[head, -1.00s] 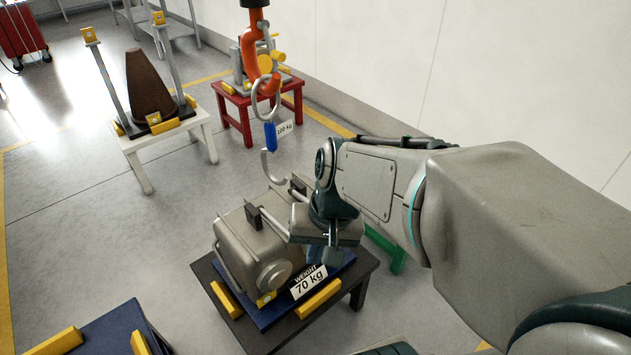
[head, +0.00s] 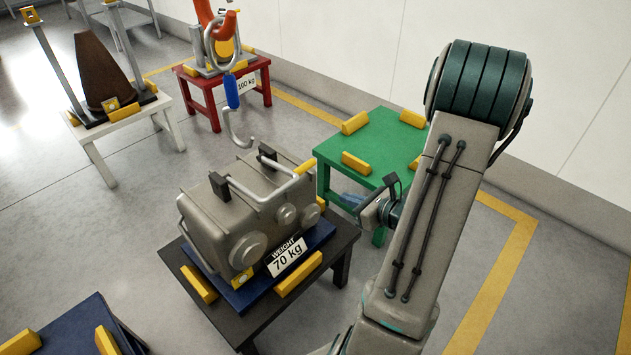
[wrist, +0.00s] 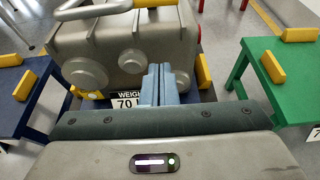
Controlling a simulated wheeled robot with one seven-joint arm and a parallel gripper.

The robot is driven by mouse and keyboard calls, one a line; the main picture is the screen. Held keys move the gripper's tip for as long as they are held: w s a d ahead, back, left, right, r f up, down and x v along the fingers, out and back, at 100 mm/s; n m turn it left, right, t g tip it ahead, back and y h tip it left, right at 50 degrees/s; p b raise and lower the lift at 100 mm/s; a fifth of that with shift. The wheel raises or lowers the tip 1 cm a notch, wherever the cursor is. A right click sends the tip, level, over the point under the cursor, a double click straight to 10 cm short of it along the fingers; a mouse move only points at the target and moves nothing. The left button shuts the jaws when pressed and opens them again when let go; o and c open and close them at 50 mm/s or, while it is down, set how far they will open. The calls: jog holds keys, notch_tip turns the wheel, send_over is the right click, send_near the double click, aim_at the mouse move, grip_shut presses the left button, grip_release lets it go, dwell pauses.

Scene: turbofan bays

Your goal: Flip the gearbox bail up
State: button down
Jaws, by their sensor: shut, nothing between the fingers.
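The grey gearbox (head: 222,222) sits on a blue pallet on a dark table, with a "70 kg" sign in front. Its silver U-shaped bail (head: 263,207) is hinged at two black blocks on top and lies folded, about level, toward the front edge. In the wrist view part of the bail (wrist: 95,10) shows above the gearbox (wrist: 110,42). My gripper (head: 350,199) is to the right of the gearbox, apart from the bail. In the wrist view its blue-grey fingers (wrist: 160,80) are together and empty, in front of the gearbox face.
An orange hook (head: 216,25) with a shackle and a blue-handled hook (head: 232,92) hangs behind the gearbox. A green table (head: 385,140) stands right, a red one (head: 205,97) behind, a white one (head: 125,115) back left, and a blue one (head: 85,325) front left.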

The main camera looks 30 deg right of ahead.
dwell(0.3)
jog(key=w+a, duration=0.4)
jog(key=w, duration=0.7)
jog(key=shift+d+r, duration=0.1)
